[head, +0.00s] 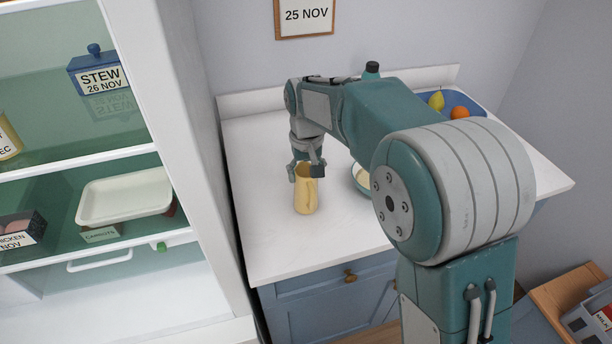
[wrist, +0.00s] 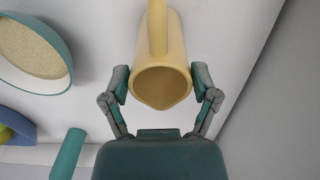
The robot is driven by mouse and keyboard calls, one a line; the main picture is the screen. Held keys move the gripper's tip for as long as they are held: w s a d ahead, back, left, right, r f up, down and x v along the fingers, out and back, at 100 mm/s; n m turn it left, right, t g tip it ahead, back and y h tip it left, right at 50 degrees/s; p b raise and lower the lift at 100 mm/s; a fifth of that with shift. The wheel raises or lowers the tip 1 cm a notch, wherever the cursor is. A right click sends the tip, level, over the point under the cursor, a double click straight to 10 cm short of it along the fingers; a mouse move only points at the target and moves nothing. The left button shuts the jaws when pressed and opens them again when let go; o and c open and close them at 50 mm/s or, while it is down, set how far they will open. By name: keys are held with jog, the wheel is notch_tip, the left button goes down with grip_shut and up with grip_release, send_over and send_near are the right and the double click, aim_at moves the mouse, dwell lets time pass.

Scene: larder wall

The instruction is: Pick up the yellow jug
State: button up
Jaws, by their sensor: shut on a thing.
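The yellow jug (head: 305,193) stands upright on the white counter (head: 262,226) in the head view, near its left front part. My gripper (head: 306,172) reaches down from above and is shut on the jug near its top. In the wrist view the jug (wrist: 162,60) lies between the two fingers of my gripper (wrist: 163,88), with its open rim facing the camera and its handle on the far side. I cannot tell from the head view whether its base touches the counter.
A teal bowl (wrist: 33,50) with a grainy filling stands beside the jug, partly hidden by my arm in the head view. A blue tray (head: 478,103) with fruit is at the back right. An open larder cupboard (head: 190,120) stands close on the left.

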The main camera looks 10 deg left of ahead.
jog(key=shift+r, duration=0.6)
jog(key=s+a+r, duration=0.1)
jog(key=s+r, duration=1)
jog(key=s, duration=0.3)
jog(key=shift+r, duration=0.35)
jog(key=shift+s, duration=0.1)
